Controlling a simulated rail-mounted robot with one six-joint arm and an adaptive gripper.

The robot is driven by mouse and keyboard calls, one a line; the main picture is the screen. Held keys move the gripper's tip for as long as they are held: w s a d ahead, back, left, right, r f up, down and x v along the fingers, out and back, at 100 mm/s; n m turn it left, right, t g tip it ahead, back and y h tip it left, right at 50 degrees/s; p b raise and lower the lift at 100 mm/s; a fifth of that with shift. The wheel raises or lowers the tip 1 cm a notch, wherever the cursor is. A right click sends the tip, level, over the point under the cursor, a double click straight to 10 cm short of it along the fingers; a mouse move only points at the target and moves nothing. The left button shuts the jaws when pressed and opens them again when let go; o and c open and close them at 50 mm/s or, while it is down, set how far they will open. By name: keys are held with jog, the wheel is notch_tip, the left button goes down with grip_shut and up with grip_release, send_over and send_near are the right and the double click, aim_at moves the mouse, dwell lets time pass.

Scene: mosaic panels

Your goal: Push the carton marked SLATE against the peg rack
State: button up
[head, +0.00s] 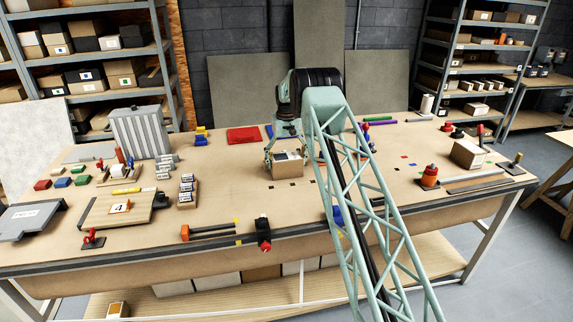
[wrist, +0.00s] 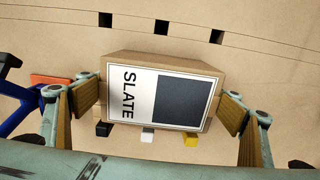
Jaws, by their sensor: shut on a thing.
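The carton marked SLATE (wrist: 165,61) is a small brown box with a white and dark grey label on top. It also shows in the head view (head: 287,170), at the middle of the bench, and it looks to rest on the top. My gripper (head: 288,157) is over the carton, shut on it with one wood-coloured pad at each side; both fingers show in the wrist view (wrist: 160,101). Black (wrist: 105,129), white (wrist: 148,136) and yellow (wrist: 191,140) stubs show close along the carton's far side. They may be the peg rack's pegs; I cannot tell whether they touch it.
Black square marks (wrist: 162,27) lie on the bench on the carton's near side. A blue and orange item (wrist: 38,95) is beside one finger. A red tray (head: 243,135) lies behind to the left. Another carton (head: 468,154) stands at the right.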

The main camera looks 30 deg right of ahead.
jog(key=shift+c, duration=1.2)
jog(key=shift+w+d+r, duration=0.1)
jog(key=shift+w+d, duration=0.05)
